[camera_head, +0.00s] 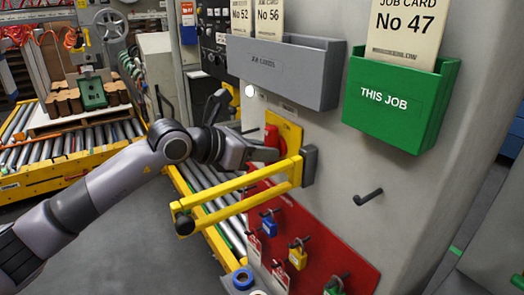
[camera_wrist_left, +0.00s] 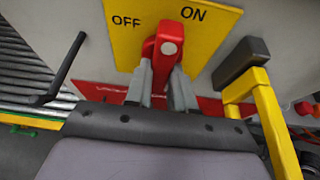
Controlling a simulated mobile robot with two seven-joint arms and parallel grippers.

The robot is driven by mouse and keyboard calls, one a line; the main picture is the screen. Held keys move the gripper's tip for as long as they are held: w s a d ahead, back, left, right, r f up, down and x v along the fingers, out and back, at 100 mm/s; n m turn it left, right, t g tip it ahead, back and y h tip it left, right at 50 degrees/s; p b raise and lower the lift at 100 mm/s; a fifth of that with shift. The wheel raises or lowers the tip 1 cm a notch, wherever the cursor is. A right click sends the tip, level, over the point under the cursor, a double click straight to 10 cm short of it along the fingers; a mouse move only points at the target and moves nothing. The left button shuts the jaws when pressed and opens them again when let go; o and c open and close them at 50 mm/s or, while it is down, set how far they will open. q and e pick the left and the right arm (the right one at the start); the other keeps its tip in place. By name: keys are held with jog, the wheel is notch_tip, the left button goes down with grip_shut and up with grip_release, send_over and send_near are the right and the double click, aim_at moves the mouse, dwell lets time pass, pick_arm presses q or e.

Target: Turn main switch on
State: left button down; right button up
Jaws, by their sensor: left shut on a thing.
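The main switch is a red handle (camera_head: 271,134) on a yellow plate (camera_head: 290,128) fixed to the grey cabinet. In the left wrist view the red handle (camera_wrist_left: 168,38) stands between the printed words OFF and ON on the yellow plate (camera_wrist_left: 215,38), with its top nearer ON. My left gripper (camera_head: 266,154) reaches it from the left. In the left wrist view my left gripper's fingers (camera_wrist_left: 162,88) are closed on either side of the red handle. The fingers hide part of the handle. My right gripper is in neither view.
A yellow guard bar (camera_head: 240,187) juts out just below my left gripper, and a black peg (camera_wrist_left: 62,72) sits left in the wrist view. A red board (camera_head: 330,262) with padlocks hangs below. A grey card box (camera_head: 290,72) and green card box (camera_head: 400,100) are above.

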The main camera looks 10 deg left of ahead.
pick_arm(q)
jog(key=shift+f, duration=0.1)
jog(key=c, duration=1)
grip_release()
jog(key=shift+o, duration=0.2)
jog(key=shift+a, duration=0.1)
jog(key=b+v, duration=0.1)
jog(key=v, duration=0.6)
jog(key=shift+s, duration=0.1)
